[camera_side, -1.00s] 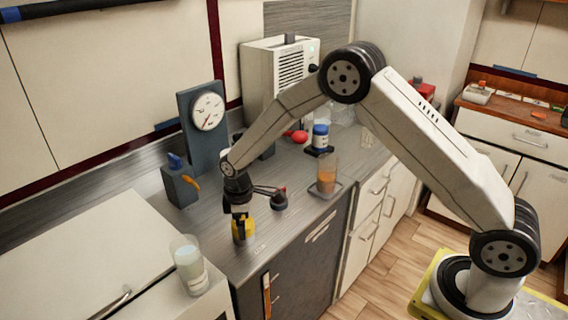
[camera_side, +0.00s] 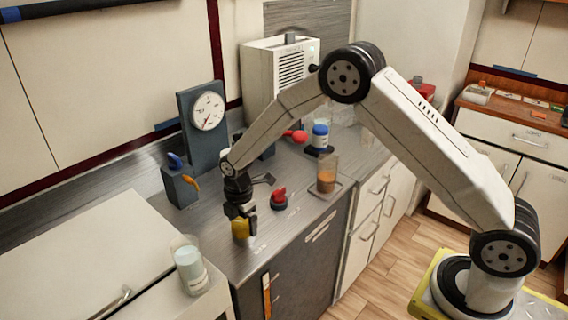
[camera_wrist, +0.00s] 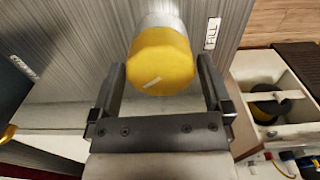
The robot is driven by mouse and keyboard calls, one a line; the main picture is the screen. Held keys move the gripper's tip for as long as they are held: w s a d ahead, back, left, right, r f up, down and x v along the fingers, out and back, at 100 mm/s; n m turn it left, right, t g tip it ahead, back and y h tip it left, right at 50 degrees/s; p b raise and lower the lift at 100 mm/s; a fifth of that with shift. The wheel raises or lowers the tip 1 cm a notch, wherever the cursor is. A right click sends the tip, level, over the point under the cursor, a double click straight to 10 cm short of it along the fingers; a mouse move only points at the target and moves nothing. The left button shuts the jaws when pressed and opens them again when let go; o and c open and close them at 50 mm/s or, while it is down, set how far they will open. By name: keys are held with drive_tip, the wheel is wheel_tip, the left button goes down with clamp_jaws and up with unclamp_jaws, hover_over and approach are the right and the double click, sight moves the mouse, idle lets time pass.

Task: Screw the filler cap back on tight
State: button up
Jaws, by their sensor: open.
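The yellow filler cap (camera_wrist: 162,62) sits on a pale metal neck (camera_wrist: 161,20) beside a FILL label (camera_wrist: 211,33) in the wrist view. A short light mark shows on its top. In the side view the cap (camera_side: 240,229) is at the counter's front, just under my gripper (camera_side: 240,211). My gripper (camera_wrist: 162,75) is open in the wrist view, with one finger on each side of the cap and a narrow gap at each. The threads are hidden.
A red-topped knob (camera_side: 279,199) stands close to the right of the cap. A beaker of orange liquid (camera_side: 327,178) stands farther right, a glass of pale liquid (camera_side: 190,268) to the left. A gauge (camera_side: 208,111) and a blue-handled valve block (camera_side: 180,187) stand behind.

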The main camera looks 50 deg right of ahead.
drive_tip(key=shift+n, duration=0.5)
drive_tip(key=shift+c, duration=0.2)
drive_tip(key=c, duration=0.9)
drive_tip(key=shift+o, duration=0.2)
drive_tip(key=m, duration=0.4)
drive_tip(key=shift+m, duration=0.4)
drive_tip(key=m, duration=0.4)
drive_tip(key=o, duration=0.9)
drive_tip(key=shift+r, duration=0.1)
